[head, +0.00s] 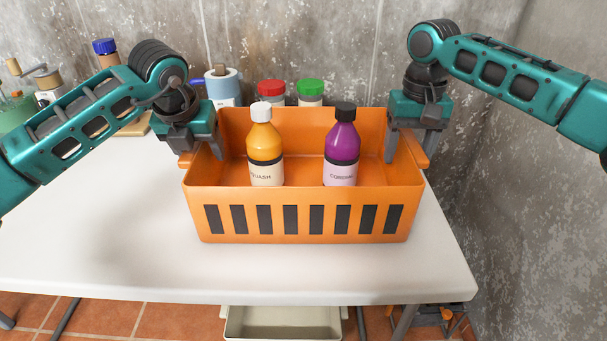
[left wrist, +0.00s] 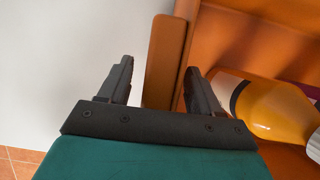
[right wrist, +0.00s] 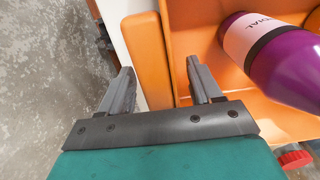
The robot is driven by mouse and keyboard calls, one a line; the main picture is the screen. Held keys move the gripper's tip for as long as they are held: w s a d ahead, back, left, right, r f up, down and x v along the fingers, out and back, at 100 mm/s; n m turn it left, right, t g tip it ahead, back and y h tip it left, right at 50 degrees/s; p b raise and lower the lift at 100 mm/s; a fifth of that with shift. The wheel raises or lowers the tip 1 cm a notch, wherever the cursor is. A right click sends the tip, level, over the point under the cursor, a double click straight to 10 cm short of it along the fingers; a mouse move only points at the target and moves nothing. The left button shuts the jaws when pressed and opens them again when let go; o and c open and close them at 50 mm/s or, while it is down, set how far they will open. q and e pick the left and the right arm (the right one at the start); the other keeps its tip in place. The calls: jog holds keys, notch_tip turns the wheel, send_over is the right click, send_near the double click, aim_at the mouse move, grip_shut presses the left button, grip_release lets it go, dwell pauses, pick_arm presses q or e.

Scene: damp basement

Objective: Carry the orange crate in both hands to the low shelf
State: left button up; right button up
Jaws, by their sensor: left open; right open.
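The orange crate (head: 305,238) stands on the white table and has dark slots along its front. Inside it stand a yellow-orange squash bottle (head: 265,146) with a white cap and a purple cordial bottle (head: 341,148) with a black cap. My left gripper (head: 201,157) is at the crate's left end; in the left wrist view its open fingers (left wrist: 160,85) stand either side of the end handle (left wrist: 165,60). My right gripper (head: 409,158) is at the right end; in the right wrist view its open fingers (right wrist: 160,85) straddle the other handle (right wrist: 148,55). The low shelf is not clearly identifiable.
The white table (head: 110,240) is bare in front and left of the crate. Behind it stand jars with red (head: 271,88) and green (head: 311,90) lids and a blue-white container (head: 222,85). A concrete wall (head: 530,200) is close on the right. A pale tray (head: 283,322) shows below the table.

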pick_arm(q)
jog(key=shift+f, duration=0.1)
jog(key=shift+c, duration=0.3)
pick_arm(e)
jog(key=shift+f, duration=0.1)
jog(key=shift+c, duration=0.3)
pick_arm(q)
grip_shut()
pick_arm(e)
grip_shut()
pick_arm(q)
jog(key=shift+w+r, duration=0.1)
jog(key=shift+r, duration=0.15)
pick_arm(e)
jog(key=shift+w+r, duration=0.1)
jog(key=shift+r, duration=0.15)
